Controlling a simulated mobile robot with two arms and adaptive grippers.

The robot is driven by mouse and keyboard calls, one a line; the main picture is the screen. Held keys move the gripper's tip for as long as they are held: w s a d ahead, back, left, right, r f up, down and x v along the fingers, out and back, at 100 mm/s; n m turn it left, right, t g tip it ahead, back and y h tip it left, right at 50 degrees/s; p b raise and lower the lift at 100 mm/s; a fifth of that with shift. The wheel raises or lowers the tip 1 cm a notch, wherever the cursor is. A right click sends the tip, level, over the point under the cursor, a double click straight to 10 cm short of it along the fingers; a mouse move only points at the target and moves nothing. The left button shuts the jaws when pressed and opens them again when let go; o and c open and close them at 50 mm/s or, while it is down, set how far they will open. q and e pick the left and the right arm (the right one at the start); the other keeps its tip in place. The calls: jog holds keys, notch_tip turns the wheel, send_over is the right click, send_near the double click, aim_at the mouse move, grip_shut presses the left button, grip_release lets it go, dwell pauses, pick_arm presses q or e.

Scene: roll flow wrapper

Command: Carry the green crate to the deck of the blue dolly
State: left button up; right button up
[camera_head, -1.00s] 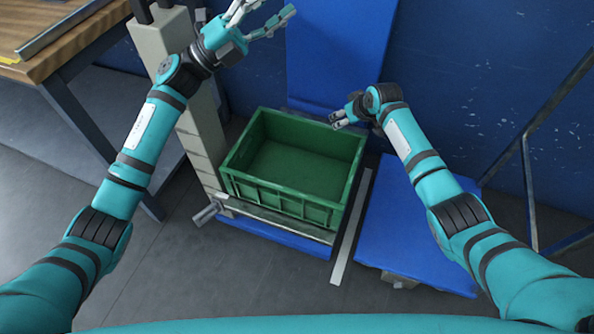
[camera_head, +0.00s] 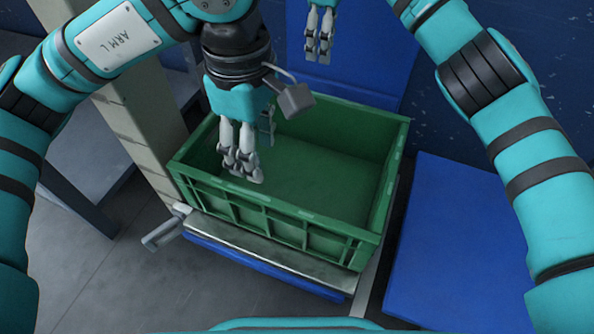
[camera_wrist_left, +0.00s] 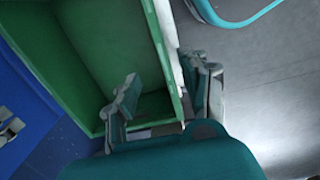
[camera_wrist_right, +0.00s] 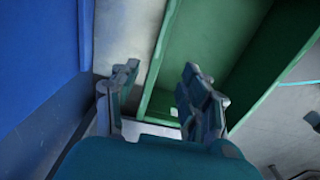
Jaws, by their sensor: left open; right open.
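The green crate (camera_head: 300,230) is open-topped, looks empty and sits upright on a low metal platform. The blue dolly's flat deck (camera_head: 460,250) is to the right of the crate, with nothing on it in view. My left gripper (camera_head: 240,165) is open above the left part of the crate. In the left wrist view its fingers (camera_wrist_left: 165,95) lie either side of a crate wall (camera_wrist_left: 168,60). My right gripper (camera_head: 319,48) is open beyond the crate's back side. In the right wrist view its fingers (camera_wrist_right: 160,95) lie either side of a crate edge (camera_wrist_right: 157,75). Contact cannot be told.
The metal platform (camera_head: 260,250) has a blue part beneath it and a handle-like piece (camera_head: 165,232) at its left. A pale column (camera_head: 140,130) stands left of the crate. A blue panel (camera_head: 350,80) rises behind. Grey floor (camera_head: 120,290) is clear at front left.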

aim_at(266, 210)
jog(key=shift+r, duration=0.1)
pick_arm(q)
notch_tip(266, 210, down, 18)
jog(key=shift+r, duration=0.25)
pick_arm(e)
notch_tip(266, 210, down, 18)
jog(key=shift+r, duration=0.25)
pick_arm(q)
grip_shut()
pick_arm(e)
grip_shut()
pick_arm(q)
jog(key=shift+r, duration=0.1)
pick_arm(e)
jog(key=shift+r, duration=0.1)
